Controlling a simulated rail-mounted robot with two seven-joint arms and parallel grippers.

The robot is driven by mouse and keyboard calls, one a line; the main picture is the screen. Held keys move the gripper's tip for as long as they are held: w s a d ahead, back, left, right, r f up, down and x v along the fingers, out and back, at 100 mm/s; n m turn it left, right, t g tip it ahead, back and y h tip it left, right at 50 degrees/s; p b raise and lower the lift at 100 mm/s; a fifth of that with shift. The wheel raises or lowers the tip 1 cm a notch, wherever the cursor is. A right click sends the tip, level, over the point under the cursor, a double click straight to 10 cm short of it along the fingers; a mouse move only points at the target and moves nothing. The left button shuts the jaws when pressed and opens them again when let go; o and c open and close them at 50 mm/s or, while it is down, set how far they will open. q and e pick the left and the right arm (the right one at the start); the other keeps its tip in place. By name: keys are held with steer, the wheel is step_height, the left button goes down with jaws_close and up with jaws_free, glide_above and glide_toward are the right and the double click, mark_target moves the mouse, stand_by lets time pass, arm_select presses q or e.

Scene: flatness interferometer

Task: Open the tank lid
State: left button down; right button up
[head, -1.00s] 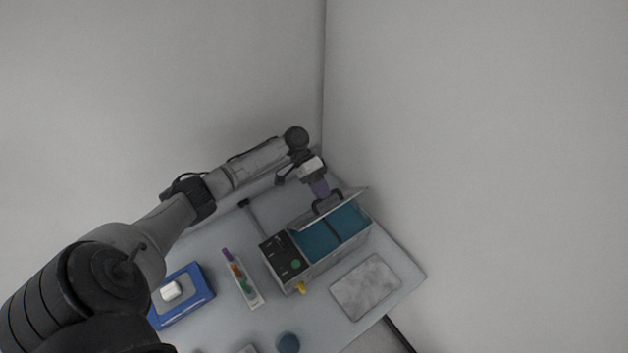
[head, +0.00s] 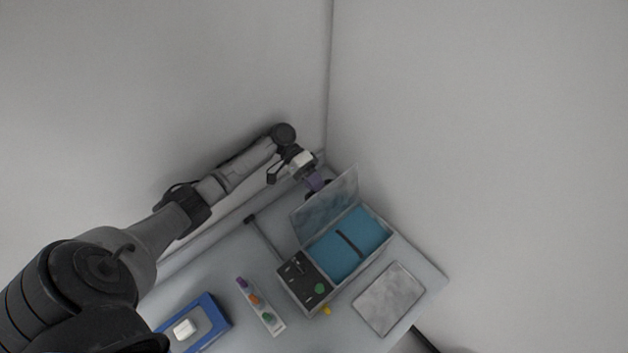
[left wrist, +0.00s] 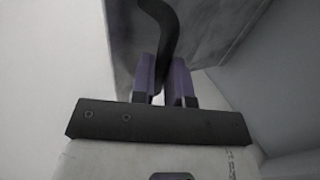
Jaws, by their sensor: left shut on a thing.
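The tank (head: 374,265) stands on the table with blue liquid and a dark bar across it. Its grey lid (head: 327,209) is swung up steeply along the tank's back edge, leaving the top uncovered. My left gripper (head: 317,186) is behind the raised lid. In the left wrist view, the purple fingers of my left gripper (left wrist: 168,82) are shut on the lid's dark curved handle (left wrist: 162,28), with the lid's grey face (left wrist: 205,30) close beyond. Most of the handle is hidden behind the lid in the head view. My right gripper is not in view.
A black control panel (head: 299,286) with a green button adjoins the tank, with a yellow knob (head: 327,310) below. A strip of coloured pieces (head: 260,307), a blue tray (head: 217,322) and a grey slab (head: 389,299) lie nearby. Walls stand close behind.

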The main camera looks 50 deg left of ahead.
arm_select(q)
steer(key=shift+s+d+f, duration=0.1)
steer(key=shift+s+f, duration=0.1)
steer(key=shift+f, duration=0.55)
steer(key=c, duration=1.5)
jaws_free()
steer(key=o, duration=0.3)
steer(key=shift+d, duration=0.15)
steer(key=shift+o, duration=0.4)
steer(key=shift+r, duration=0.2)
